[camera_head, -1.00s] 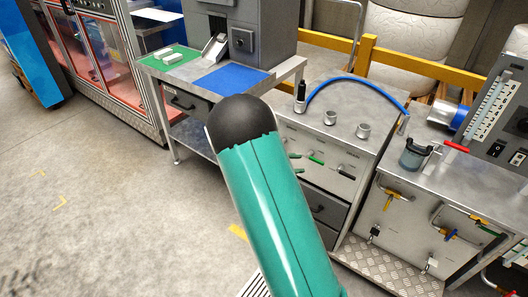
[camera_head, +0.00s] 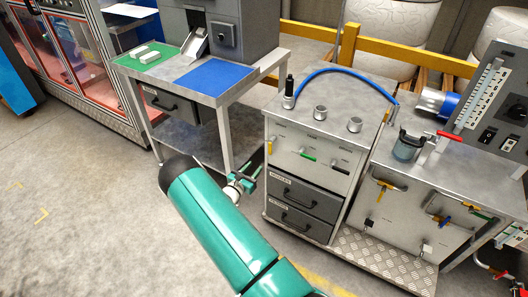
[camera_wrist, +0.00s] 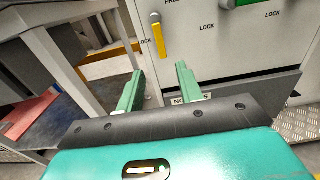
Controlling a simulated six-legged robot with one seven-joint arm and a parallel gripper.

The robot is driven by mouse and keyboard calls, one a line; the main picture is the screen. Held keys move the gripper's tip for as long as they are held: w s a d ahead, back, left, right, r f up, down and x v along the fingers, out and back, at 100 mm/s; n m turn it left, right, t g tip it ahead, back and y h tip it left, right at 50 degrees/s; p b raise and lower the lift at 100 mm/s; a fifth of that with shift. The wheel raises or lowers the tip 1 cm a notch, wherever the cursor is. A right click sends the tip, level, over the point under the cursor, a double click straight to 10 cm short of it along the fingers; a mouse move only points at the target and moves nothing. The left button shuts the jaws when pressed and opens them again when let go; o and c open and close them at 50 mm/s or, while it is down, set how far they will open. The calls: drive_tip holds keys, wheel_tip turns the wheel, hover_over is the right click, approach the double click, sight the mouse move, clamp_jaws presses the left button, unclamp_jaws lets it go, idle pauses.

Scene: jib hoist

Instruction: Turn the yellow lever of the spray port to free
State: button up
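A yellow lever (camera_head: 271,146) sits at the upper left of the front panel of the grey cabinet (camera_head: 340,160). In the wrist view, the yellow lever (camera_wrist: 159,38) hangs down from a round pivot. A LOCK label is at its left and a partly cut-off FREE label is above it. No label naming the spray port is readable. My gripper (camera_head: 253,178) is in front of and below the lever, left of the drawers. In the wrist view, my gripper (camera_wrist: 160,75) has its two green fingers apart with nothing between them. The lever is beyond the fingertips, not touching.
A green lever (camera_head: 307,156) and a black one are to the right on the same panel. Two drawers (camera_head: 305,205) lie below. A workbench (camera_head: 215,78) stands at the left. Another cabinet (camera_head: 410,215) with yellow-handled valves stands at the right. Open floor lies at the lower left.

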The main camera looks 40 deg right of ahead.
sight(270, 150)
drive_tip(key=x, duration=1)
drive_tip(key=shift+d+f, duration=0.15)
drive_tip(key=shift+d, duration=0.25)
drive_tip(key=shift+w+d, duration=0.25)
drive_tip(key=shift+d, duration=0.15)
drive_tip(key=shift+c, duration=0.5)
clamp_jaws()
